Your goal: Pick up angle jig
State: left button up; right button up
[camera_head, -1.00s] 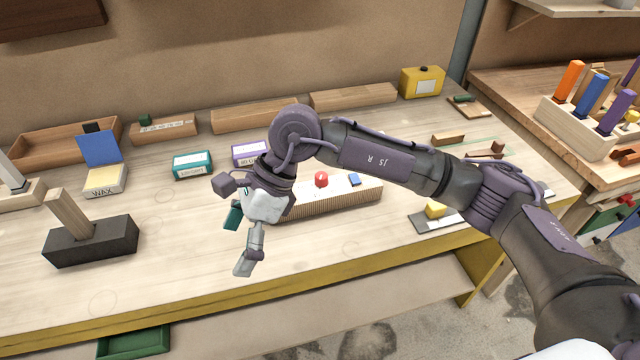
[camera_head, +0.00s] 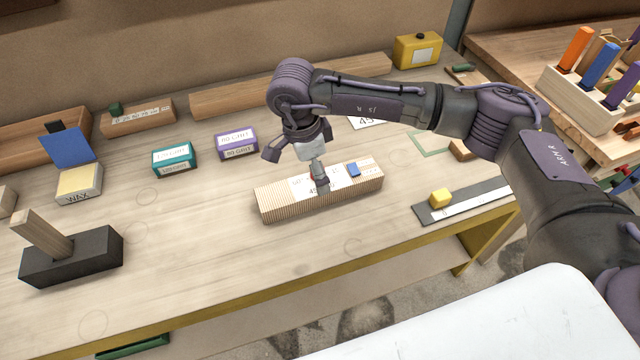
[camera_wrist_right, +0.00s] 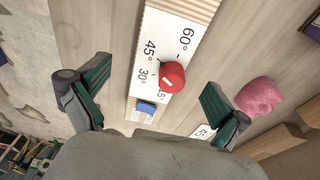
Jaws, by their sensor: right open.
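The angle jig is a long ribbed wooden block (camera_head: 275,205) lying on the workbench, with a white angle scale and a blue piece (camera_head: 353,169) on top. In the right wrist view the jig's scale (camera_wrist_right: 180,35) reads 60°, 45°, 30° and 15°, with a red knob (camera_wrist_right: 172,76) and the blue piece (camera_wrist_right: 146,108). My left gripper is not in view.
A teal box (camera_head: 174,159) and a purple box (camera_head: 236,144) stand behind left of the jig. A black block with a wooden post (camera_head: 70,257) is at left. A ruler with a yellow block (camera_head: 440,198) lies at right. A pink lump (camera_wrist_right: 260,96) is near one finger.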

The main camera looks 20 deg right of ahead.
jog(key=shift+d+f+p, duration=0.3)
jog(key=shift+f+p, duration=0.25)
jog(key=shift+f, duration=0.1)
jog(key=f, duration=0.1)
jog(key=d+f+p, duration=0.1)
jog(key=f, duration=0.1)
jog(key=shift+w+f, duration=0.1)
jog(key=shift+f, duration=0.3)
jog(key=shift+a, duration=0.1)
jog(key=shift+c, duration=1)
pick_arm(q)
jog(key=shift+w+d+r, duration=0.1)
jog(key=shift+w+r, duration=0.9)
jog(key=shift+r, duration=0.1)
pick_arm(e)
jog(key=shift+w, duration=0.1)
jog(key=c, duration=1.6)
